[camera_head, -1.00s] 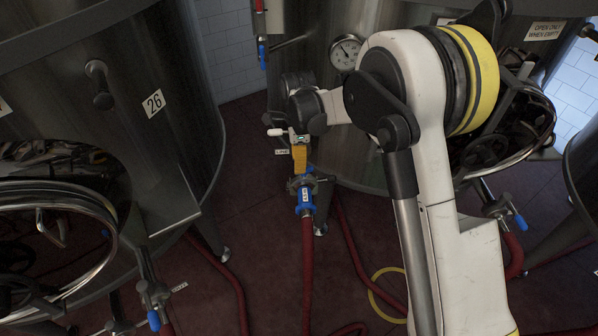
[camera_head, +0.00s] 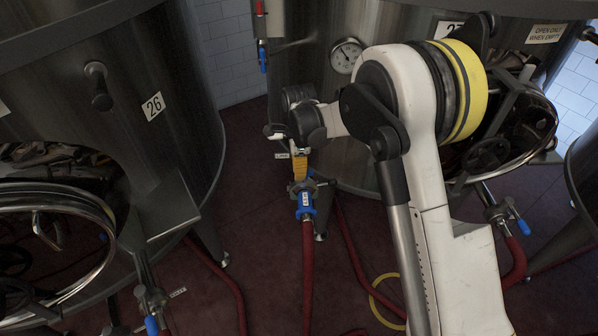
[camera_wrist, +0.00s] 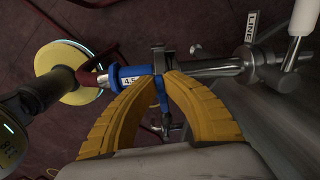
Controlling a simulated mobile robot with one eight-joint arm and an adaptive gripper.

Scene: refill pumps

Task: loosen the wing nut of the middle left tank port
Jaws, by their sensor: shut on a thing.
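The middle port's pipe ends in a grey clamp (camera_head: 303,187) on a blue hose coupling (camera_head: 306,205), in front of the tank (camera_head: 335,115). In the wrist view the blue coupling (camera_wrist: 128,75) carries a label and the clamp (camera_wrist: 159,58) joins it to the steel pipe (camera_wrist: 205,68). My gripper (camera_head: 300,178) reaches down onto the clamp. In the wrist view its yellow, ridged fingers (camera_wrist: 164,76) close together at the clamp, on its wing nut. The fingers mostly hide the wing nut. A blue and grey part (camera_wrist: 164,105) shows between the fingers.
A red hose (camera_head: 308,270) hangs from the coupling to the dark red floor. Tank 26 (camera_head: 180,130) stands at the left with an open round hatch. A thermometer dial (camera_head: 345,55) sits above the port. A yellow ring (camera_head: 375,295) lies on the floor.

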